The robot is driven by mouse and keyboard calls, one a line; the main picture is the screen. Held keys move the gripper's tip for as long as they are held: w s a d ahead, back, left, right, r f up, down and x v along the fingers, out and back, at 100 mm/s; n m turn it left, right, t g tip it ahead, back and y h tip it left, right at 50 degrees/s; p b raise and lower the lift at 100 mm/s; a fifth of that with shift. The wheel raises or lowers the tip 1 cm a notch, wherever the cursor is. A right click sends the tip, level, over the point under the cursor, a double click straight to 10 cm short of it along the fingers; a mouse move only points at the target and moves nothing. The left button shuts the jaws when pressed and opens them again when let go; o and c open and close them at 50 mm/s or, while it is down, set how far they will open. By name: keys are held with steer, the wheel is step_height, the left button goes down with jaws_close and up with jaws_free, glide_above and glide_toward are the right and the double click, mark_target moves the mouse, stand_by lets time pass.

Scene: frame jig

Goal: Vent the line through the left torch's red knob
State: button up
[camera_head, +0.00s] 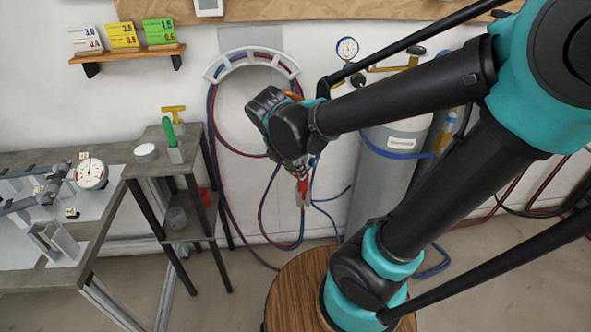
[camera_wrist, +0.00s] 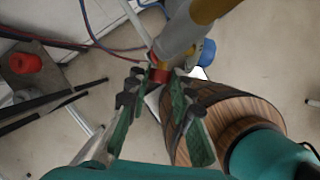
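A torch with a grey and yellow body (camera_wrist: 185,38) fills the top middle of the wrist view. A red knob (camera_wrist: 159,75) shows at its lower end. My gripper (camera_wrist: 157,80) has its two green fingers on either side of the knob, with the tips near it. I cannot tell whether the tips touch it. In the head view, my gripper (camera_head: 300,172) hangs in front of the hoses, with a red part (camera_head: 303,185) at its lower end. My wrist hides most of the torch there. A second torch is not clearly visible.
Red and blue hoses hang from a white rack (camera_head: 250,56) behind my gripper. Grey gas cylinders (camera_head: 385,180) stand to the right. A small dark stand (camera_head: 150,165) and a workbench with a gauge (camera_head: 92,173) are at left. A round wooden top (camera_head: 290,290) is below.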

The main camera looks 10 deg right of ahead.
mark_target(296, 177)
steer(key=o, duration=0.4)
steer(key=shift+o, duration=0.2)
steer(key=s+a+r, duration=0.2)
steer(key=s+a, duration=0.7)
steer(key=shift+s+r, duration=0.25)
steer(key=shift+r, duration=0.1)
stand_by(0.3)
